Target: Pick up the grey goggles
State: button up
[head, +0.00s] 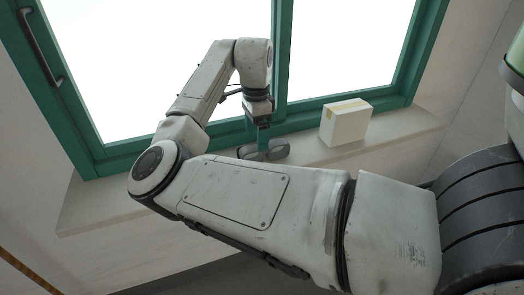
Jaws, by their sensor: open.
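The grey goggles (278,149) lie on the windowsill (310,153), below the middle post of the green window frame. My gripper (263,147) points down at the goggles from above. Its greenish fingers are at the left part of the goggles and overlap them in the picture. The jaws are open. I cannot tell whether the fingers touch the goggles. My forearm hides the sill's front edge below them.
A cream box (345,122) stands on the sill to the right of the goggles. The green window frame (225,133) rises close behind. The sill is bare to the far left and right. A dark handle (40,45) is on the frame at the left.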

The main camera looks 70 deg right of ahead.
jog(key=shift+s+a+f+p, duration=0.1)
jog(key=shift+f+p, duration=0.1)
jog(key=shift+f, duration=1.35)
jog(key=shift+s+f+p, duration=0.1)
jog(key=shift+f+p, duration=0.1)
jog(key=shift+f, duration=1.3)
jog(key=c, duration=1.1)
